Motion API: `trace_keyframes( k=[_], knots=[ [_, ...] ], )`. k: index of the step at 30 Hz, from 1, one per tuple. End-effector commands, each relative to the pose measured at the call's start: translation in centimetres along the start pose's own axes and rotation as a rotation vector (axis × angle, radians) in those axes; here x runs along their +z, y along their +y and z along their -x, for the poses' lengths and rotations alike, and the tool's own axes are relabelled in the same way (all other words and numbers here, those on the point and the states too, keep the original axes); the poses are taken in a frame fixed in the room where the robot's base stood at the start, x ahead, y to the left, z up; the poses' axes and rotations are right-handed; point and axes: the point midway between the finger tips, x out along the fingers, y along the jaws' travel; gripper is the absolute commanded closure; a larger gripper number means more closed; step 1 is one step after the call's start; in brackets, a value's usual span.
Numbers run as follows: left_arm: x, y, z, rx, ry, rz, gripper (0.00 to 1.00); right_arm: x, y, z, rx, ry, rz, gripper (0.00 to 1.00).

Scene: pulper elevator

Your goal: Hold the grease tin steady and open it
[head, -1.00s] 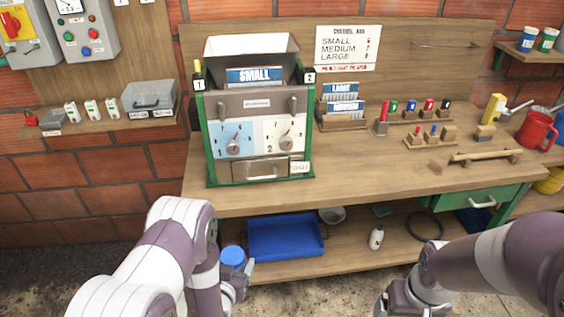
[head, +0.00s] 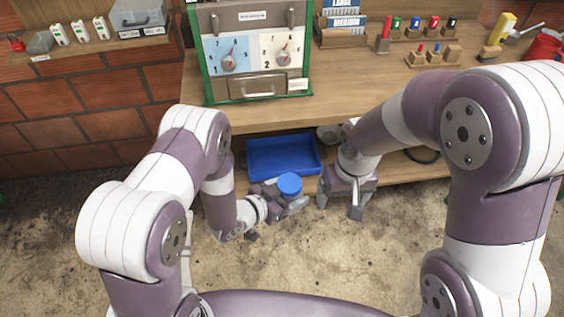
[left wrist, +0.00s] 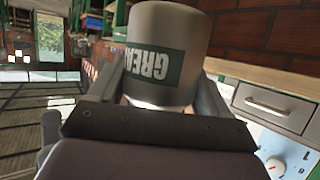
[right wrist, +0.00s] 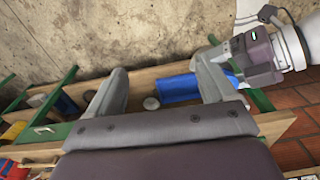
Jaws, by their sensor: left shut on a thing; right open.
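The grease tin is a grey cylinder with a blue lid (head: 289,183), held in front of the bench's lower shelf. In the left wrist view the tin (left wrist: 168,25) fills the space between the fingers, and its green label with part of the word "GREASE" appears upside down. My left gripper (head: 283,201) is shut around the tin's body. My right gripper (head: 339,207) is open and empty, pointing down just right of the tin and apart from it. In the right wrist view its fingers (right wrist: 158,88) are spread with nothing between them.
A blue tray (head: 262,158) lies on the lower shelf behind the tin, with a grey bowl (head: 328,133) beside it. The workbench (head: 345,83) carries the green-framed machine (head: 254,48). The concrete floor (head: 330,255) in front is clear.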

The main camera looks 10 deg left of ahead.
Motion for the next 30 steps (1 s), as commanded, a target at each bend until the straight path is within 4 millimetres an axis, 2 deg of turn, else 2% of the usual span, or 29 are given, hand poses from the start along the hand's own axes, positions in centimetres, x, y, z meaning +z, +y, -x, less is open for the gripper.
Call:
trace_keyframes(
  k=[1,3,6,7,10,14,17,24,30],
  knots=[
    [-0.1,0.0,0.0,-0.001,0.002,0.000,1.00,-2.1,-2.4,-0.5,-0.002,-0.008,-0.016,0.16],
    [-0.1,0.0,0.0,-0.001,0.002,0.000,1.00,-4.7,-5.8,-0.7,-0.002,-0.019,-0.095,0.16],
    [-0.1,-0.1,0.0,-0.002,0.002,0.000,1.00,-8.0,-10.0,-0.5,0.001,-0.029,-0.278,0.16],
    [-0.1,-0.1,0.0,-0.002,0.002,0.000,1.00,-8.8,-10.8,-0.1,0.003,-0.030,-0.352,0.16],
    [-0.1,-0.1,0.0,-0.002,0.002,0.000,1.00,-10.6,-11.3,1.6,0.005,-0.027,-0.572,0.16],
    [-0.1,-0.1,0.0,-0.002,0.002,0.000,1.00,-10.0,-11.1,1.8,0.031,-0.055,-0.719,0.16],
    [-0.1,-0.1,0.0,-0.003,0.002,0.000,1.00,-9.8,-11.0,0.7,0.034,-0.058,-0.751,0.16],
    [-0.1,-0.1,0.0,-0.003,0.002,0.000,1.00,-9.6,-10.9,-3.8,0.033,-0.056,-0.750,0.16],
    [-0.2,-0.1,0.0,-0.003,0.005,0.000,1.00,-9.5,-10.9,-5.9,0.031,-0.054,-0.749,0.16]
  ],
)
